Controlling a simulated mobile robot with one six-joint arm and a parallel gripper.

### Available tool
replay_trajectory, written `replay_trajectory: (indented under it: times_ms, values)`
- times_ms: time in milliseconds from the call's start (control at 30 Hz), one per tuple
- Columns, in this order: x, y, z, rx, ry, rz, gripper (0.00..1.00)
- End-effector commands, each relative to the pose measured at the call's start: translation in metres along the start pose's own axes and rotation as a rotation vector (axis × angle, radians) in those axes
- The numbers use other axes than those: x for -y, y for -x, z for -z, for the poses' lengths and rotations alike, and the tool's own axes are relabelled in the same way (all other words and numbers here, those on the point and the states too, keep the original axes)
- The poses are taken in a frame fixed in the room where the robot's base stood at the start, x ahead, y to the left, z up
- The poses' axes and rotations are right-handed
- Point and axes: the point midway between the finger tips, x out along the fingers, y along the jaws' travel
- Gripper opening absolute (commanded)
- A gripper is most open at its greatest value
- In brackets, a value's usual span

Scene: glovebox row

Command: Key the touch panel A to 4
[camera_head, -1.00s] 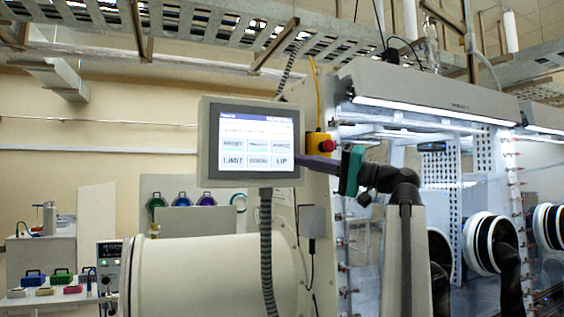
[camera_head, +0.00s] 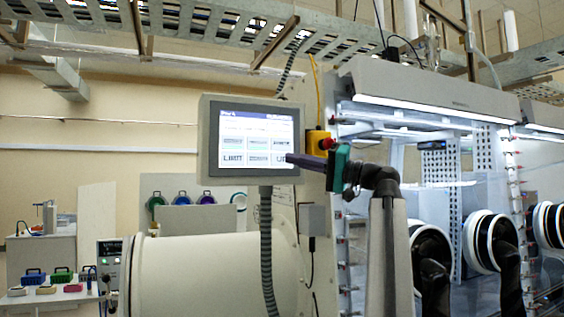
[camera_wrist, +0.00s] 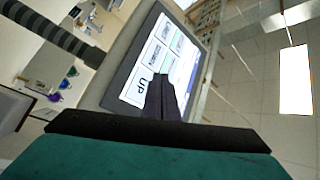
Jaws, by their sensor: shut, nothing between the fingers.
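The touch panel (camera_head: 249,139) is a grey-framed screen on an arm beside the glovebox. It shows a dark blue header and two rows of buttons. The lower row has a LIMIT button (camera_head: 233,159) at left and an UP button, partly covered in the head view and readable in the wrist view (camera_wrist: 141,86). My gripper (camera_head: 290,158) is shut and empty, with its dark tips in front of the panel's lower right, over the UP button. In the wrist view the tips (camera_wrist: 160,78) overlap the screen edge by UP. I cannot tell whether they touch it. No value 4 is readable.
A red emergency stop on a yellow box (camera_head: 325,143) sits right of the panel, close behind my gripper. A ribbed grey conduit (camera_head: 266,250) hangs below the panel. The glovebox with its round ports (camera_head: 480,243) stands at right.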

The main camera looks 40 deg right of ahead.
Motion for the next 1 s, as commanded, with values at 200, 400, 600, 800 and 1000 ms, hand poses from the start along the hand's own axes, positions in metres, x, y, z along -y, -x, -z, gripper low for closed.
replay_trajectory:
  times_ms: [200, 400, 600, 800, 1000]
  values:
    - [-0.011, -0.013, 0.011, 0.000, -0.001, -0.001, 0.00]
    - [-0.015, -0.020, 0.014, 0.001, -0.001, -0.001, 0.00]
    - [-0.015, -0.021, 0.015, 0.000, 0.000, -0.001, 0.00]
    - [-0.015, -0.020, 0.015, 0.000, 0.000, -0.001, 0.00]
    - [-0.015, -0.020, 0.015, 0.000, 0.000, -0.001, 0.00]
